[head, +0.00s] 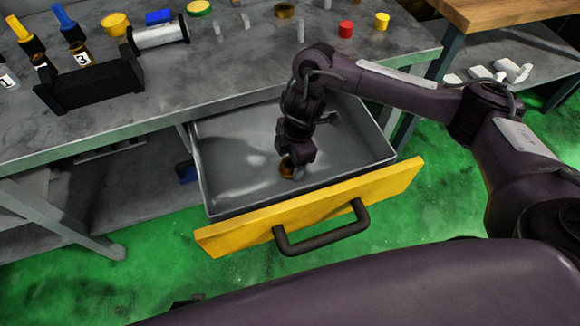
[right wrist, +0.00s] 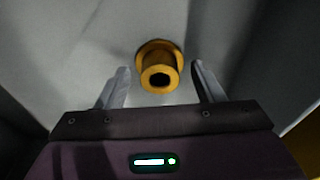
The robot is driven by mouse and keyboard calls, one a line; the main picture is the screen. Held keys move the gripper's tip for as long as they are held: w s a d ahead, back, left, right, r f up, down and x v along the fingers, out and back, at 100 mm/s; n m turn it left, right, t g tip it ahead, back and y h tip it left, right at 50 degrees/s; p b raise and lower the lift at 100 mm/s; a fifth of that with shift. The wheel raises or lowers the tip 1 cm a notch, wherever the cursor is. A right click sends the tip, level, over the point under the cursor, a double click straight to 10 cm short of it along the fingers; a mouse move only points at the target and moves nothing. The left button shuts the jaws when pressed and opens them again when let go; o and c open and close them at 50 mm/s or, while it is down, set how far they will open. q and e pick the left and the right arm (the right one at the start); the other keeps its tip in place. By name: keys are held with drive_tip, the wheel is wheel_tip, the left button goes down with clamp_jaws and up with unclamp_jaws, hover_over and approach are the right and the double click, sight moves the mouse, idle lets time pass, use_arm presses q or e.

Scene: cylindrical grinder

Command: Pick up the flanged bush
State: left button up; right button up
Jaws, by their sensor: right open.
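The flanged bush (right wrist: 158,74) is a brass-coloured ring with a wider flange and a dark bore. It rests on the floor of the open drawer (head: 232,150), and in the head view the bush (head: 286,167) is partly hidden by my gripper. My right gripper (head: 292,172) reaches down into the drawer. In the right wrist view its two fingers (right wrist: 162,88) are apart, with the bush between and just beyond their tips. No contact with the bush shows. My left gripper is not in view.
The drawer has a yellow front (head: 310,212) with a black handle (head: 320,236) and raised side walls. The grey workbench (head: 190,85) above holds a black rack (head: 92,88), a metal cylinder (head: 158,37), a red piece (head: 345,29) and several small parts. The floor is green.

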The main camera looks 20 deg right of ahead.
drive_tip(key=shift+a+f, duration=0.15)
drive_tip(key=shift+f, duration=0.25)
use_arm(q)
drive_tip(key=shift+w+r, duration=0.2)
use_arm(e)
drive_tip(key=c, duration=1.3)
drive_tip(key=shift+o, duration=0.2)
drive_tip(key=shift+r, duration=0.1)
